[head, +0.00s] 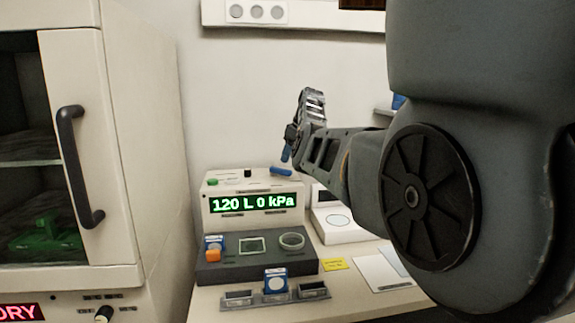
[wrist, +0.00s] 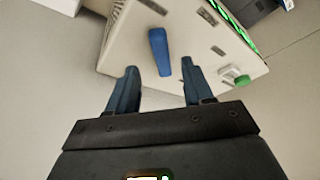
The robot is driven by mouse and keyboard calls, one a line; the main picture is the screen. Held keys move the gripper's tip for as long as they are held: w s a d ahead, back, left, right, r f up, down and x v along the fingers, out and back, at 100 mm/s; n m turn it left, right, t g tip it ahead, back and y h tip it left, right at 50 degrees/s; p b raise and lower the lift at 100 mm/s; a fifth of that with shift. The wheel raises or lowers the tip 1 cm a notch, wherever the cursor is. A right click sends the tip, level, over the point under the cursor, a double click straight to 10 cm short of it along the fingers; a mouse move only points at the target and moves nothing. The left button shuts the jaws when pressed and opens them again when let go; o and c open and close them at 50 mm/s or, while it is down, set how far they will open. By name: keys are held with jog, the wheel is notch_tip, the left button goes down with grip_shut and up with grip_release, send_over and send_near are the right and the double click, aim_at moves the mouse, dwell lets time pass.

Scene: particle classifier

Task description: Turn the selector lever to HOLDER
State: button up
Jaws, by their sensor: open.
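The selector lever is a blue bar (wrist: 160,52) on the cream top of the instrument in the wrist view; it also shows in the head view (head: 282,171) at the right of the top. My gripper (wrist: 160,70) is open and empty, its two dark blue fingers on either side of the lever's near end in the picture. In the head view my gripper (head: 287,153) hangs just above the lever, apparently apart from it. The instrument (head: 225,184) has a lit green display reading "120 L 0 kPa". The position labels are too small to read.
A green button (wrist: 238,78) and a black knob (head: 248,172) are also on the top. A grey tray (head: 235,270) with a blue-and-white item and a ring stands in front. A white scale-like device (head: 345,233) is at right. A cream cabinet (head: 145,130) stands left.

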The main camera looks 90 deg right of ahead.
jog(key=shift+v, duration=1.2)
